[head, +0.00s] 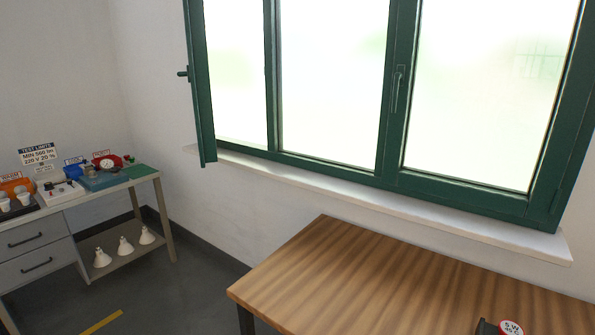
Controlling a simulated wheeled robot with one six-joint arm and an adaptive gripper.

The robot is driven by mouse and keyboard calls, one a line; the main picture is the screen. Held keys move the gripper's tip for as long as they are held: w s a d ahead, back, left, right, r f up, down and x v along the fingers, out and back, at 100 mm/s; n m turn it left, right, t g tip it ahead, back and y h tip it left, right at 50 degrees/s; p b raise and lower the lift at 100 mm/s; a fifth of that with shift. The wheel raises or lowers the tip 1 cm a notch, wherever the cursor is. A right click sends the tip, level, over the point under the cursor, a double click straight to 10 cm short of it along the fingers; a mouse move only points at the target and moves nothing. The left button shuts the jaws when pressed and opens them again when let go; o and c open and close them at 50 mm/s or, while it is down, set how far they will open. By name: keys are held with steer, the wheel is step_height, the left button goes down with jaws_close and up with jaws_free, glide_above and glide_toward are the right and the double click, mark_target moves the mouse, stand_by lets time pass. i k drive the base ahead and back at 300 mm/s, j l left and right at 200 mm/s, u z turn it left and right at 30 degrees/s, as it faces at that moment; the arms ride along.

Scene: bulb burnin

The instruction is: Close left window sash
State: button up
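The green-framed window (385,140) fills the upper right of the head view. Its left sash (203,120) is open and stands out into the room, seen nearly edge-on at the left side of the frame. A dark handle (183,73) sticks out to the left from this sash. The right sash (480,192) lies in its frame and looks shut, with its own handle (397,90) hanging down. My gripper is not in view.
A white sill (400,205) runs below the window. A grey workbench (100,192) with lamps and trays stands at left. Floor (180,290) between them is clear.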

mark_target(193, 10)
steer(key=i+j+u, duration=0.3)
steer(key=i+j, duration=1.5)
steer(key=i+l, duration=0.05)
steer(key=i, duration=0.05)
